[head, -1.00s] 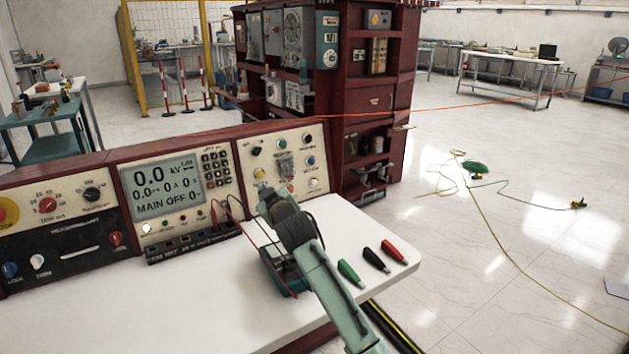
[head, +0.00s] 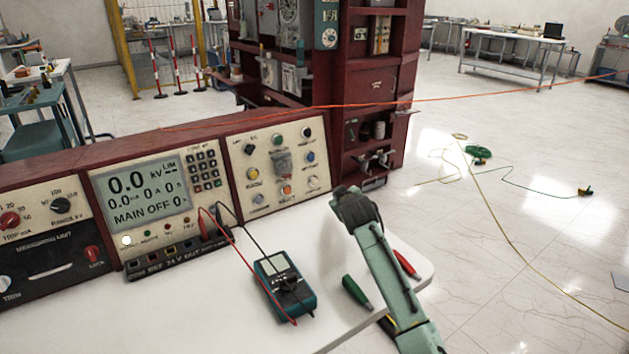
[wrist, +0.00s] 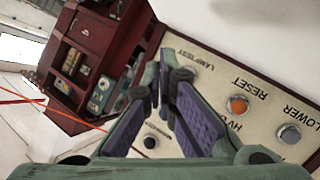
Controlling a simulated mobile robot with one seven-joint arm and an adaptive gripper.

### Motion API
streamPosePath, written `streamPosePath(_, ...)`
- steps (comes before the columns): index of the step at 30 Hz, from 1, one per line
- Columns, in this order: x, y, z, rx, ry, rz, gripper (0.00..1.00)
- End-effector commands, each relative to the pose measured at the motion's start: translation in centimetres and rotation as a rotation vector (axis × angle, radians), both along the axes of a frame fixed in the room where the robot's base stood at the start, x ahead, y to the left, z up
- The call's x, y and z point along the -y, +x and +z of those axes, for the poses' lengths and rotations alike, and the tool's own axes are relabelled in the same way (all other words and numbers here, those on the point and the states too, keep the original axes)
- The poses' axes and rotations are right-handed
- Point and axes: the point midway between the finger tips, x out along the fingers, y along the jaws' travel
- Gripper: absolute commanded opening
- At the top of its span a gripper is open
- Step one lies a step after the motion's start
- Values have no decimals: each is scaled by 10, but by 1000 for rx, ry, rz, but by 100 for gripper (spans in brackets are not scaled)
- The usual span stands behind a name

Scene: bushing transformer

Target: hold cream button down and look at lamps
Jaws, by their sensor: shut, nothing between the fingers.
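The cream button (head: 313,182) is at the lower right of the right-hand console panel (head: 236,160) in the head view. My gripper (head: 338,193) is just right of it, its fingers mostly hidden by my wrist. In the wrist view my gripper (wrist: 165,78) is shut and empty, fingertips beside the "LAMP TEST" label.
An orange button (head: 286,190) and a grey button (head: 258,199) share the cream one's row; a blue button (head: 310,157) is above. A multimeter (head: 285,283) with leads, a green probe (head: 357,291) and a red probe (head: 406,263) lie on the white worktop (head: 235,310).

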Motion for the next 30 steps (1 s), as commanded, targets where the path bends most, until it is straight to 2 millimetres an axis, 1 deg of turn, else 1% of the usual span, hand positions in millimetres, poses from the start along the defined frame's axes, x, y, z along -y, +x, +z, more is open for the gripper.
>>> streamPosePath(5, -1, 1, 0, 1, 0, 0, 0)
streamPosePath(8, -5, 5, -2, 0, 0, 2, 0)
streamPosePath(11, -11, 13, -6, -1, -1, 2, 0)
streamPosePath(22, -40, 54, -17, 0, 1, 1, 0)
streamPosePath(27, -48, 65, -20, 1, 1, 2, 0)
streamPosePath(30, -50, 68, -20, 1, 0, 0, 0)
